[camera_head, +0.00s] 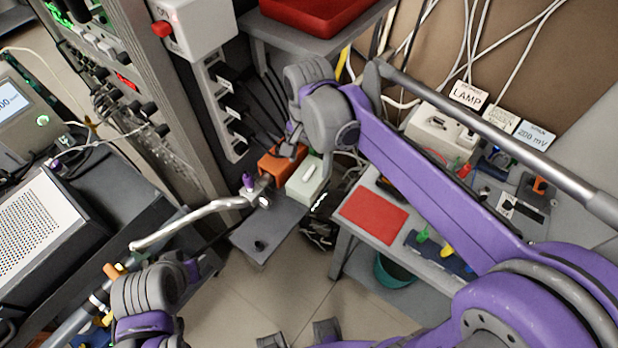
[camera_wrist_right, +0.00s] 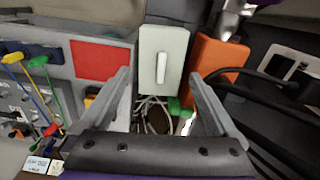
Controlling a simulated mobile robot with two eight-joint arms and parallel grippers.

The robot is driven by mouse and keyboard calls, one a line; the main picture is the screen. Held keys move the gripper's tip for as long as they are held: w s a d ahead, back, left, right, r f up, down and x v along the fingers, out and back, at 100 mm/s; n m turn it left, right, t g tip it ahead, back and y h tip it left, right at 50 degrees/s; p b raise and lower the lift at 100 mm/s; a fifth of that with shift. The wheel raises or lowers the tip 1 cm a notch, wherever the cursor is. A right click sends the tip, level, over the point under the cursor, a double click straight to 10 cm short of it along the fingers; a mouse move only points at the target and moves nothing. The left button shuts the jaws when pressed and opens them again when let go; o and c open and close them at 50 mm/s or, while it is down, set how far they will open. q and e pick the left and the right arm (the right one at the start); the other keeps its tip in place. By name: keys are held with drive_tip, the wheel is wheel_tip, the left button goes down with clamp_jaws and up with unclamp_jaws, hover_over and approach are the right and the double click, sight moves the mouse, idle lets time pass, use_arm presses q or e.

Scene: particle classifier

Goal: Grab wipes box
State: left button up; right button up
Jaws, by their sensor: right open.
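The wipes box (camera_head: 304,184), pale green-white with a white strip on its top, sits on a small grey shelf beside an orange box (camera_head: 281,163). In the right wrist view the wipes box (camera_wrist_right: 148,45) stands upright in the picture, straight ahead of my right gripper (camera_wrist_right: 160,76). The two fingers are open and empty, one toward each side of the box, with no clear contact. In the head view my right wrist hangs just above and behind the boxes and hides most of the gripper. My left arm enters at the lower left; I cannot make out its gripper.
A metal rod with a purple joint (camera_head: 250,185) runs beside the shelf (camera_head: 268,235). A red mat (camera_head: 374,215) lies on the bench at right. Black plugs and cables (camera_head: 232,105) crowd the rack behind. The floor (camera_head: 280,295) in front is clear.

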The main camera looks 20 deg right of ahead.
sight(309, 174)
drive_tip(key=f, duration=0.5)
drive_tip(key=shift+w+d+f, duration=0.1)
drive_tip(key=shift+w+f, duration=0.05)
drive_tip(key=shift+w, duration=0.1)
drive_tip(key=c, duration=1.2)
drive_tip(key=shift+o, duration=0.2)
